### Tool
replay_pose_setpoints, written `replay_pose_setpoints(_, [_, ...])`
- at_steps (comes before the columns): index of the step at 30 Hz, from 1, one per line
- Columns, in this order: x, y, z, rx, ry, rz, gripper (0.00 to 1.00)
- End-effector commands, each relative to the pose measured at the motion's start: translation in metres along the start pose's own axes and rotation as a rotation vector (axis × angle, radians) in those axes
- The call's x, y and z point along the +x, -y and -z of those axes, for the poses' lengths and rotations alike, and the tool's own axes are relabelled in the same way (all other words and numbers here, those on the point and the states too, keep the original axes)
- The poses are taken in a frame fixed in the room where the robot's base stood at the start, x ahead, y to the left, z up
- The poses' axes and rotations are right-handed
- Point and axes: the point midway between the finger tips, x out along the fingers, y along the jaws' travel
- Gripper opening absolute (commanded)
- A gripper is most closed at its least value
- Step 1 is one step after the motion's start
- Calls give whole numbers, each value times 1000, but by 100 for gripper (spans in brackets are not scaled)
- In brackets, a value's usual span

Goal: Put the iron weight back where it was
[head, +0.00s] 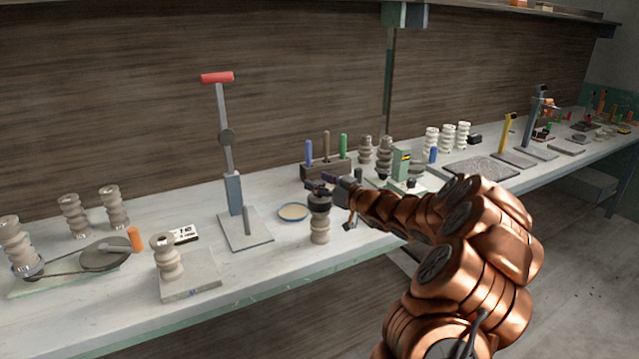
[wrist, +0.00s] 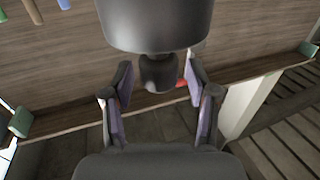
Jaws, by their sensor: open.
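The iron weight (head: 319,204), a dark grey cylinder with a knob, sits on top of a pale ribbed spool (head: 320,230) near the bench's front edge. In the wrist view the weight (wrist: 156,22) fills the top middle, with its narrower knob between my fingers. My gripper (head: 320,186) is at the weight's top. In the wrist view my gripper (wrist: 160,78) is open, with one finger on each side of the knob and a visible gap on both sides. The spool is hidden in the wrist view.
A shallow blue-rimmed dish (head: 294,212) lies just left of the weight. A lever press (head: 245,233) with a red handle stands further left. Behind are a tool rack (head: 325,170), dark spools (head: 384,157) and a green device (head: 401,164). The bench front between press and spool is clear.

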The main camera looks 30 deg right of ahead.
Motion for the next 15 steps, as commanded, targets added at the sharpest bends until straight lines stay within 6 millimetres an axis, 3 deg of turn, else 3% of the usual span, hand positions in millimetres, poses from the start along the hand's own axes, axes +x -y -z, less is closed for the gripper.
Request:
replay_pose_setpoints(10, [0,0,-2,0,-1,0,58])
replay_pose_setpoints(15, [-14,0,-2,-1,1,0,58])
